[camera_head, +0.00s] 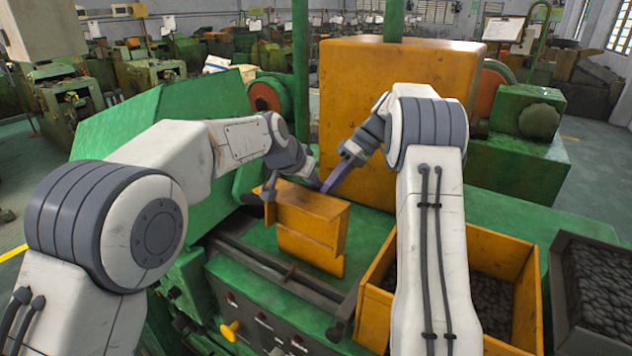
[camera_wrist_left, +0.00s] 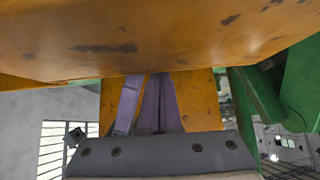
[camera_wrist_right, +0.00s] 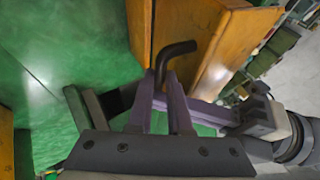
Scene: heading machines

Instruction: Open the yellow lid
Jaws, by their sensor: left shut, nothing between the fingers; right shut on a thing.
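A yellow-orange lid (camera_head: 312,222) stands on the green machine top, in the middle of the head view. A bent black handle (camera_wrist_right: 178,48) shows beside its orange panels in the right wrist view. My right gripper (camera_wrist_right: 163,82) is shut on the handle's lower end. In the head view its purple fingers (camera_head: 330,184) point down-left behind the lid's top edge. My left gripper (camera_wrist_left: 147,82) is shut and empty, just below an orange surface that fills the top of the left wrist view. Its purple fingers (camera_wrist_right: 198,108) also show beside the right gripper. The lid's far side is hidden in the head view.
A large orange housing (camera_head: 400,80) stands behind the lid. An orange bin (camera_head: 500,255) with dark contents and a dark bin (camera_head: 562,330) are at the right. A control panel with a yellow knob (camera_head: 231,330) is at the front. Green machine top (camera_head: 510,205) is bare at right.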

